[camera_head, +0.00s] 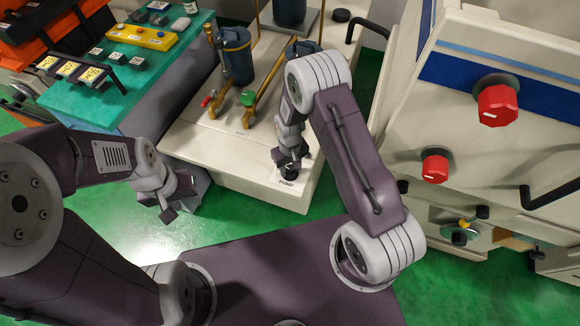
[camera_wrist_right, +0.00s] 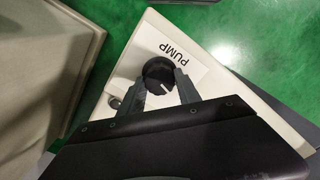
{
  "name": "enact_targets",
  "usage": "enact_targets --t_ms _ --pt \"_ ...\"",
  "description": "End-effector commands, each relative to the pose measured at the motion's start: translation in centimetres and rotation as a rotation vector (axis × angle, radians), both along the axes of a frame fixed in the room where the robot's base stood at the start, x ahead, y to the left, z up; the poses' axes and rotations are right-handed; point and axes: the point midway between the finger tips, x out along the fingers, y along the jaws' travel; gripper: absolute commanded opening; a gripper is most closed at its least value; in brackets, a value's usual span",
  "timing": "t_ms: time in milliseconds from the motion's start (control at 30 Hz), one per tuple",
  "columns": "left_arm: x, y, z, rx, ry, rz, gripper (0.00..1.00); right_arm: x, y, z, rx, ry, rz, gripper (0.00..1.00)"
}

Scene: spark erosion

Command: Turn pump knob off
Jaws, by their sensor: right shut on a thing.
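The pump knob (camera_wrist_right: 159,73) is a round black knob with a white mark on it, beside a white label reading PUMP (camera_wrist_right: 177,56) in the right wrist view. In the head view the knob (camera_head: 289,172) is at the front of a cream pump unit (camera_head: 240,165). My right gripper (camera_wrist_right: 161,88) is shut on the knob, with a finger on either side of it. The right gripper (camera_head: 289,160) points down at the knob in the head view. My left gripper (camera_head: 180,205) hangs in front of the pump unit, away from the knob; its finger opening is unclear.
The pump unit carries blue-grey canisters (camera_head: 236,55) and brass pipes with a green handle (camera_head: 248,98) and a red handle (camera_head: 207,102). A cream machine with red knobs (camera_head: 497,104) stands at the right. A teal-topped table (camera_head: 95,100) stands at the left.

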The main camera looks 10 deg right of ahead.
Motion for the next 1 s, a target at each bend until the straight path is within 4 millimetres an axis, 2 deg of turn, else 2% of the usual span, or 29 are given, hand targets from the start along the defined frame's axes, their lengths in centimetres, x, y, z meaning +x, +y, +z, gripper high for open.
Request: enact_targets --t_ms 400,1000 --pt "0.00 0.00 0.39 0.000 0.000 0.000 0.36 0.12 0.04 0.14 0.000 -0.004 0.229 0.00" --pt "-0.01 0.00 0.44 0.000 0.000 0.000 0.36 0.14 0.05 0.12 0.000 -0.004 0.286 0.00"
